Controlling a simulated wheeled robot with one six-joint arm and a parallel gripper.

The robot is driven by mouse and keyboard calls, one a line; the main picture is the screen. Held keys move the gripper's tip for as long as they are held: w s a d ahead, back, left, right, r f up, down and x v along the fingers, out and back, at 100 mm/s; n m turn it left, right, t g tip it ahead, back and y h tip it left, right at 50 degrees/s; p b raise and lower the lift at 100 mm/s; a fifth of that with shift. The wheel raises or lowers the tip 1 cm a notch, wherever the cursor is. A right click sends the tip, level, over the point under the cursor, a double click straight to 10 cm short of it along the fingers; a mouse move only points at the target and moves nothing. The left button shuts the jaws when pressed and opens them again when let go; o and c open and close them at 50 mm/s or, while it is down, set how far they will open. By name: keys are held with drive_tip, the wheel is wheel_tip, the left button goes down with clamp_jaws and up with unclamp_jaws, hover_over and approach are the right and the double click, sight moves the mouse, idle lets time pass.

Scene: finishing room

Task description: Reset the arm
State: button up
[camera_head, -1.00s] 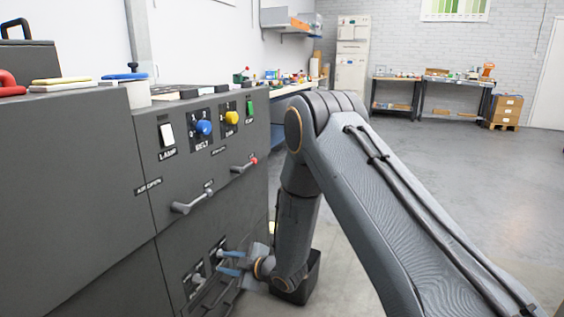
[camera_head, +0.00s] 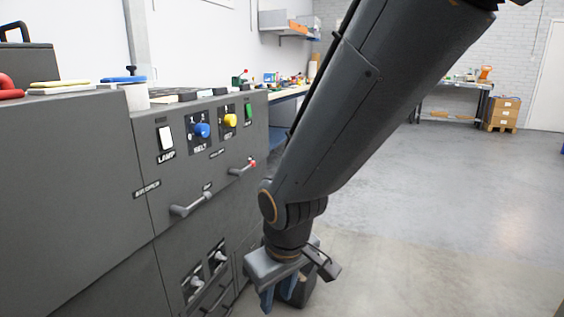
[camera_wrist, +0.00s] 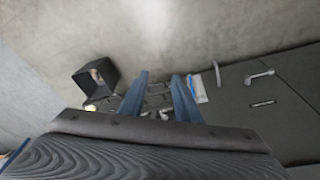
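My gripper (camera_head: 279,298) hangs below my arm in the head view, in front of the dark grey machine cabinet (camera_head: 60,190) and to the right of its lower panel. Its blue fingers point downward. In the wrist view the two blue fingers of my gripper (camera_wrist: 161,76) stand apart with nothing held between them, so it is open and empty. My arm comes in from the top right and bends at the wrist joint. Part of the cabinet's lower right edge is hidden behind my gripper.
The cabinet carries a white lamp switch (camera_head: 166,138), a blue knob (camera_head: 202,131), a yellow knob (camera_head: 230,121), handles (camera_head: 191,204) and lower toggles. A black open bin (camera_wrist: 98,76) stands on the floor near my gripper. The grey floor (camera_head: 450,210) to the right is clear.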

drive_tip(key=s+d+r+m+g, duration=0.1)
drive_tip(key=s+d+r, duration=0.1)
drive_tip(key=s, duration=0.3)
drive_tip(key=s+d+r+m+g, duration=0.1)
drive_tip(key=s+d, duration=0.1)
drive_tip(key=s, duration=0.4)
drive_tip(key=d+r+m+p, duration=0.2)
drive_tip(key=d+r+p, duration=0.6)
drive_tip(key=r+p, duration=0.2)
drive_tip(key=d+r+m+h+p, duration=0.1)
drive_tip(key=d+r+m+p, duration=0.2)
drive_tip(key=d+r+p, duration=0.5)
wheel_tip(320, 180, up, 3)
drive_tip(key=p, duration=0.7)
drive_tip(key=shift+s+d+m, duration=0.15)
drive_tip(key=shift+s+m, duration=0.05)
drive_tip(key=shift+m, duration=0.1)
